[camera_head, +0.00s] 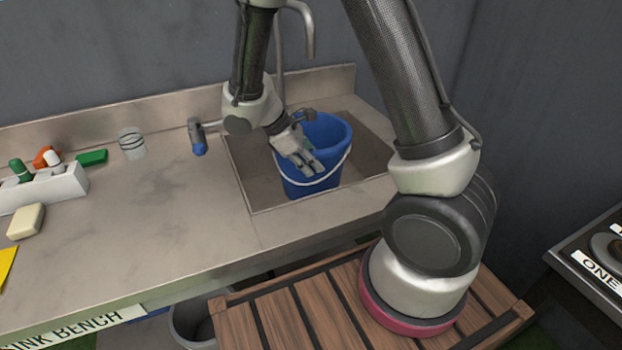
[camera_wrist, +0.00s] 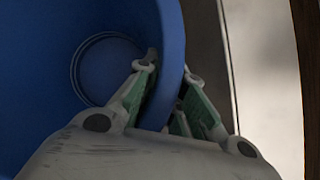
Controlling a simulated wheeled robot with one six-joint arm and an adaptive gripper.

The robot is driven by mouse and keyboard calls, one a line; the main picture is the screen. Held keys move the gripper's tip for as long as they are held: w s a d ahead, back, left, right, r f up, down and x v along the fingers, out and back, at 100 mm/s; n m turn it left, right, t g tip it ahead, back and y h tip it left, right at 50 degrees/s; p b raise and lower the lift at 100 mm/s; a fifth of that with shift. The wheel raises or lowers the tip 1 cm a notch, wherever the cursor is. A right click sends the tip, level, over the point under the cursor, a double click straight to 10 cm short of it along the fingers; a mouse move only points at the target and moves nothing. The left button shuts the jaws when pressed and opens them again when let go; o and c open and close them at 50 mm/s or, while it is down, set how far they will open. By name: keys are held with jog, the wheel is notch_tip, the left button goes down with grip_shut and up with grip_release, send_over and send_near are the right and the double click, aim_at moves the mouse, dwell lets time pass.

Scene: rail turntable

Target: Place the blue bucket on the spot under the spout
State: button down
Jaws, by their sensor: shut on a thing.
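The blue bucket (camera_head: 330,140) is upright in the sink basin (camera_head: 258,180), with its white handle hanging down its front side. My gripper (camera_head: 312,166) reaches in from the upper left and is shut on the bucket's rim. In the wrist view, my gripper (camera_wrist: 168,92) has one finger inside and one outside the wall of the bucket (camera_wrist: 105,70), whose round bottom looks empty. The curved metal spout (camera_head: 308,40) rises behind the basin, above the bucket in the picture. The spot under it is hidden, and I cannot tell whether the bucket touches the basin floor.
A blue-tipped tap-like piece (camera_head: 198,138) and a clear glass (camera_head: 132,143) stand left of the sink. A white caddy (camera_head: 45,188) with bottles and a cream block (camera_head: 27,221) are farther left. The bench middle is bare. A grey bin (camera_head: 190,322) is below.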

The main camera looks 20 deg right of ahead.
aim_at(316, 182)
jog(key=shift+f, duration=2.2)
jog(key=c, duration=1.5)
grip_release()
